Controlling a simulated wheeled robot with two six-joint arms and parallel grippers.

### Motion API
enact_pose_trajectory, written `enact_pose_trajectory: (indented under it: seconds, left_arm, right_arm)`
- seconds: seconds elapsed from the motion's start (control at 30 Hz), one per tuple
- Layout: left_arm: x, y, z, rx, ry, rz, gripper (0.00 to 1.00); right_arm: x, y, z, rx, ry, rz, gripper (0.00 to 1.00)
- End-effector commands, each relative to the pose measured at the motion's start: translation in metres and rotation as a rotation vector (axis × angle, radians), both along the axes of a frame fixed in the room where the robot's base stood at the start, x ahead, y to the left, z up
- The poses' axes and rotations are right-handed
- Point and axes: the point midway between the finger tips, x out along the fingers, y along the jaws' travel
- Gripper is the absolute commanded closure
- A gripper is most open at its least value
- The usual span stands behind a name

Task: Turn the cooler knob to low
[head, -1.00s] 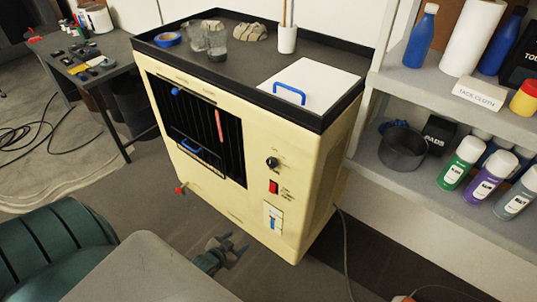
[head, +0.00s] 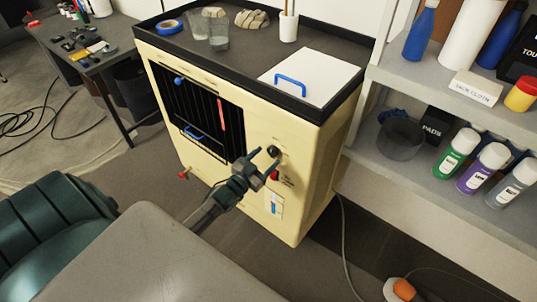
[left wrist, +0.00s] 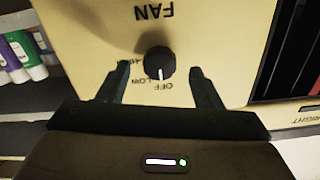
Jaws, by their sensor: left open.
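The cream cooler (head: 215,170) stands in the middle, with a black fan knob (head: 274,152) on its front. In the left wrist view the knob (left wrist: 159,63) sits under the upside-down word FAN, with OFF, LOW and another partly hidden label around it. Its white pointer line faces OFF. My left gripper (head: 264,160) is open at the cooler's front, close to the knob. In the left wrist view its fingers (left wrist: 160,85) stand on either side of the knob, with gaps, not visibly touching it. My right gripper is not in view.
A red switch (head: 273,174) and a blue slider (head: 273,207) are below the knob. A grey shelf (head: 440,90) with spray cans stands at the right. A cable and an orange-and-white object (head: 402,290) lie on the floor.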

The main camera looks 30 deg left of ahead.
Motion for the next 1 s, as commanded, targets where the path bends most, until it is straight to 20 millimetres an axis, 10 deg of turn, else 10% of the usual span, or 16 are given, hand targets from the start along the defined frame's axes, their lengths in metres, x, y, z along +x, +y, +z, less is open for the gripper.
enact_pose_trajectory:
  seconds: [0.53,0.77,1.0]
  left_arm:
    - [0.023,-0.002,-0.001,0.0,0.001,0.0,0.41]
    - [0.022,-0.002,0.0,0.001,0.001,0.0,0.84]
    - [0.022,-0.002,-0.001,0.015,0.0,0.0,0.85]
  right_arm:
    - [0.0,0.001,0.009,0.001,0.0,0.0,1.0]
    - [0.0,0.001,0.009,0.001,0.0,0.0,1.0]
    - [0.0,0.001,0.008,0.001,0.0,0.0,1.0]
